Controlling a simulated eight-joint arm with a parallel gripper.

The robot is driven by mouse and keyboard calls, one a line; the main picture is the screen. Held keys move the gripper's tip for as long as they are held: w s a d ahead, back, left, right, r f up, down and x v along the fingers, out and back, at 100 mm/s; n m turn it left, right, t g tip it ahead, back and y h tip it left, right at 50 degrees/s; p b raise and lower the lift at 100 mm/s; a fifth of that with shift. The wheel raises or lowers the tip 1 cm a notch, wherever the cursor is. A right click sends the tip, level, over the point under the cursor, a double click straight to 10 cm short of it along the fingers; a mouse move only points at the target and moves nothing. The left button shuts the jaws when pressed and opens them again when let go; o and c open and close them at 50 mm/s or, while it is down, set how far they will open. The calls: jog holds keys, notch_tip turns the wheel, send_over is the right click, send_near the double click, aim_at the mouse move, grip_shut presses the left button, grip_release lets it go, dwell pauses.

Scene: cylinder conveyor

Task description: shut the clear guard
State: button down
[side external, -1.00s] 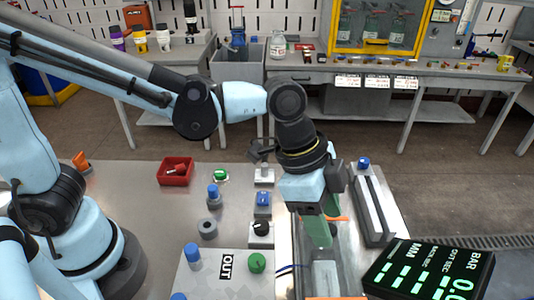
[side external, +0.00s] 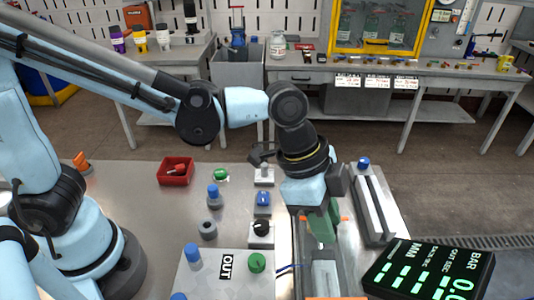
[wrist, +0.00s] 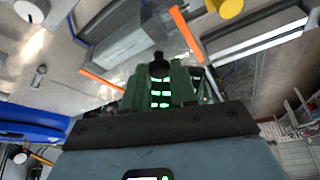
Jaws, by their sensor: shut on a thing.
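My gripper (side external: 324,232) has green fingers and points down over the conveyor strip at the front right in the side view. In the wrist view its fingers (wrist: 160,82) are shut on a small dark knob (wrist: 158,60), which appears to belong to the clear guard. The guard itself is hard to make out. Orange edging shows on both sides of the fingers, in the side view (side external: 344,218) and in the wrist view (wrist: 186,32). I cannot tell the guard's angle; my gripper hides part of it.
A panel marked OUT (side external: 227,265) with blue and green knobs is left of the conveyor. A black display (side external: 430,274) with green digits stands at the front right. A long grey rail (side external: 374,205) lies right of my gripper. A red bin (side external: 175,172) is farther left.

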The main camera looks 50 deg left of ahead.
jog(key=w+a, duration=1.2)
jog(key=shift+w+a, duration=0.15)
jog(key=c, duration=1.1)
grip_release()
jog(key=shift+a, duration=0.1)
jog(key=shift+o, duration=1)
jog(key=shift+r, duration=0.1)
jog(key=v, duration=1.2)
